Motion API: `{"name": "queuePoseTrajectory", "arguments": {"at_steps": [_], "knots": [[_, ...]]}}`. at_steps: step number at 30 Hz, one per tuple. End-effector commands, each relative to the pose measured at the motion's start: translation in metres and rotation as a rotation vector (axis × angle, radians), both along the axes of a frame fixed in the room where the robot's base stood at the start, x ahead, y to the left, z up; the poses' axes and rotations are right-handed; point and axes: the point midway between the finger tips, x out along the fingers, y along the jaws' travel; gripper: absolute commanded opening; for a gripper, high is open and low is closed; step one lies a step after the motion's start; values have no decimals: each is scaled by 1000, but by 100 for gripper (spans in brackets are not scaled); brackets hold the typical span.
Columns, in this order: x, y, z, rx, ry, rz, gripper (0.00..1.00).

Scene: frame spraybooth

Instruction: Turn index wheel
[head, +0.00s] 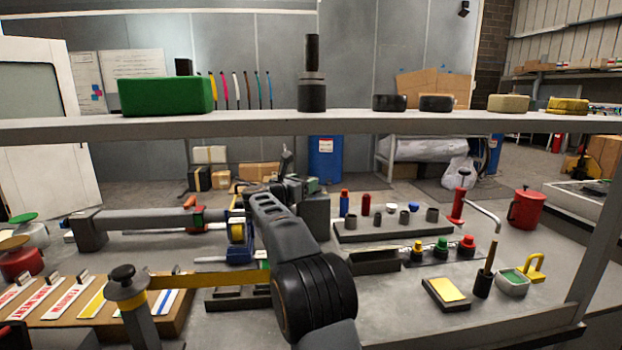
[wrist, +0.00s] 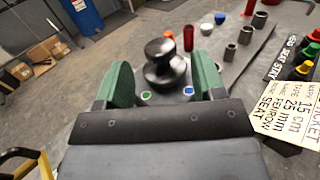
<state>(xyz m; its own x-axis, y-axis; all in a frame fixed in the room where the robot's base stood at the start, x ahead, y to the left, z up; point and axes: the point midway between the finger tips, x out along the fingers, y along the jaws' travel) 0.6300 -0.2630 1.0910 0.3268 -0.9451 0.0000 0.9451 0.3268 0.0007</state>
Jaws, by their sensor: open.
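A black round knob with a wide rim and a smaller top (wrist: 165,60), which looks like the index wheel, stands in the middle of the wrist view. Its grey base carries small coloured dots, one green and one blue. My gripper (wrist: 163,80) is open, with one green-padded finger on each side of the knob. A gap shows on both sides, so I see no contact. In the head view my gripper (head: 298,184) is small and partly behind my arm, and I cannot make out the wheel clearly there.
A grey block with several pegs and sockets (head: 392,229) lies right of my arm. A shelf (head: 250,123) crosses above the bench. A lettered card (wrist: 283,108) is at the wrist view's right.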

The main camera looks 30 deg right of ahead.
Motion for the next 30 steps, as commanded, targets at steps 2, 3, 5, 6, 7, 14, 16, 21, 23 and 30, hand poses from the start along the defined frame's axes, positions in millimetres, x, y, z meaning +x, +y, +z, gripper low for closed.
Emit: {"name": "queuePoseTrajectory", "arguments": {"at_steps": [2,3,5,6,7,14,16,21,23,30], "knots": [[4,-13,1,0,0,-2,62],[6,-17,0,0,1,-1,62],[8,-23,1,0,1,0,62],[10,-27,0,0,1,0,62],[11,-29,0,0,1,0,62],[14,-38,0,0,1,2,62],[15,-39,0,0,1,2,62],[15,-39,0,0,1,3,62],[15,-39,0,0,1,3,61],[15,-39,0,0,1,3,38]]}}
